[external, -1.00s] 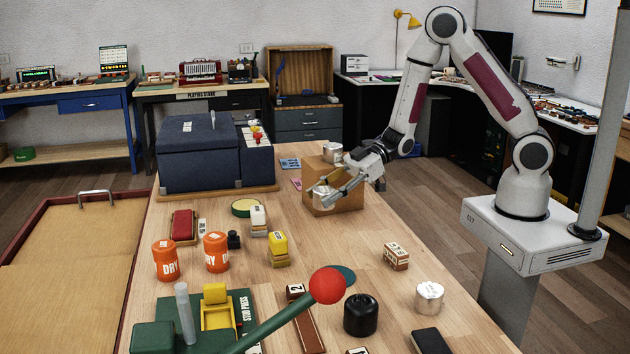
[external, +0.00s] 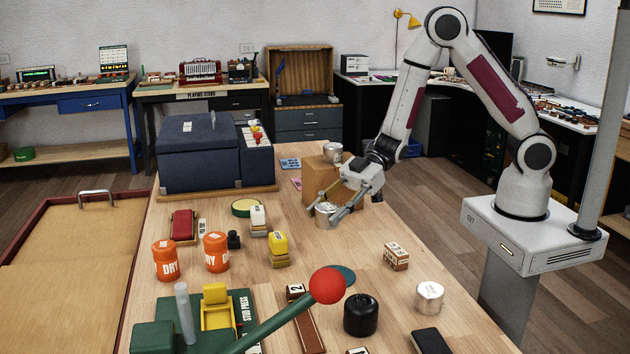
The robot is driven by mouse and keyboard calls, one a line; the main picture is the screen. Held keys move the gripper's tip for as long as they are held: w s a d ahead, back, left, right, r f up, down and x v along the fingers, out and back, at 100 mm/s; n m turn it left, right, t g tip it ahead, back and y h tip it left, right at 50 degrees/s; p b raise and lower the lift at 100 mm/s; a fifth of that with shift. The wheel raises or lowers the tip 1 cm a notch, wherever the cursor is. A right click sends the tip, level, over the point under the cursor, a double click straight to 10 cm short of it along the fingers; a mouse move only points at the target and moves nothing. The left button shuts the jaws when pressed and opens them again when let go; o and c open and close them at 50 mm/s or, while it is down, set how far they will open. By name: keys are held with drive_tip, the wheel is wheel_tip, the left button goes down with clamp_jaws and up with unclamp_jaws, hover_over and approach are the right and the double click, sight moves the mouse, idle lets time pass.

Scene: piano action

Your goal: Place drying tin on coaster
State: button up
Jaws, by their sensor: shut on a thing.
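My gripper (external: 324,213) is shut on a small silver tin (external: 325,219), in front of the cardboard box. Whether the tin touches the table is hard to tell. Two orange tins lettered "DRY" (external: 166,261) (external: 216,253) stand on the left of the table, away from my gripper. A flat dark teal disc (external: 345,273), which looks like the coaster, lies on the table nearer the camera than my gripper. The red ball of a lever covers part of it.
The cardboard box (external: 318,181) has another silver tin (external: 332,152) on top. The red-ball lever (external: 327,286) rises in front. Table between box and disc looks clear.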

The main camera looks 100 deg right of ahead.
drive_tip(key=a+n+g+y, duration=0.2)
drive_tip(key=a, duration=0.5)
drive_tip(key=shift+a+r, duration=0.2)
drive_tip(key=shift+f, duration=2.9)
drive_tip(key=shift+f, duration=0.1)
drive_tip(key=shift+f, duration=2)
drive_tip(key=shift+f, duration=0.15)
drive_tip(key=o, duration=1.2)
drive_tip(key=shift+c, duration=0.2)
